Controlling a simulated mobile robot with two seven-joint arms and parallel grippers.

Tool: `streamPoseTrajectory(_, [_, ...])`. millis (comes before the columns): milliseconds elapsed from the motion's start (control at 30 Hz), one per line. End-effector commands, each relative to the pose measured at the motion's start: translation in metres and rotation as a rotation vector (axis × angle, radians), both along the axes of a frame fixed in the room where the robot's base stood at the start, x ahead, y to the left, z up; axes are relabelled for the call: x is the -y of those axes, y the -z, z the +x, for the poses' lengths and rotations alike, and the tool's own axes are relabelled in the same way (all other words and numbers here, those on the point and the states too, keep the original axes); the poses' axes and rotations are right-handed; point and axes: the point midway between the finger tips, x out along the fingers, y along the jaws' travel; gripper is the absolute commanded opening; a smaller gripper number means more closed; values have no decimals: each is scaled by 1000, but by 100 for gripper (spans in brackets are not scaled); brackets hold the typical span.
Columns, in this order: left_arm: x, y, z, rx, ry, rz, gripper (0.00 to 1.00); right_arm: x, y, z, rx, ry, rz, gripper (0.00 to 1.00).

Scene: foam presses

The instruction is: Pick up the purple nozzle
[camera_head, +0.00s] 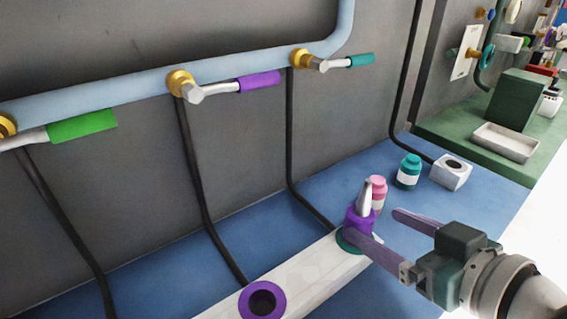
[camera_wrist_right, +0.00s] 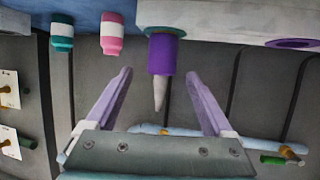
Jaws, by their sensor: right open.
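The purple nozzle (camera_head: 359,219), with a pale grey tapered tip, stands upright in a teal ring at the far end of the white bar (camera_head: 312,276). My right gripper (camera_head: 376,226) is open, its two purple fingers reaching in from the right. In the head view, one finger overlaps the nozzle's lower body and the other is off to its right. In the right wrist view, the nozzle (camera_wrist_right: 162,55) lies in the gap between the spread fingertips. I cannot tell whether a finger touches it. My left gripper is not in view.
A pink bottle (camera_head: 378,190) stands close behind the nozzle, and a teal bottle (camera_head: 408,172) farther right. A white block with a hole (camera_head: 452,176) is beyond. The bar's purple-ringed hole (camera_head: 246,303) is empty. A pipe (camera_head: 140,87) with coloured valve handles runs along the wall.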

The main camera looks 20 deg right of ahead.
Motion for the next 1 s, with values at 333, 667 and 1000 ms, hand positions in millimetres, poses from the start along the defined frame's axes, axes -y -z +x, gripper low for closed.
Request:
streamPoseTrajectory(333, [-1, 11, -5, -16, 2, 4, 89, -6, 15, 38, 0, -1, 3, 86])
streamPoseTrajectory(667, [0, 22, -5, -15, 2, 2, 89, -13, 31, 78, -1, -1, 1, 86])
streamPoseTrajectory(1000, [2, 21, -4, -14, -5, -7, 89, -14, 31, 81, -1, -2, 1, 79])
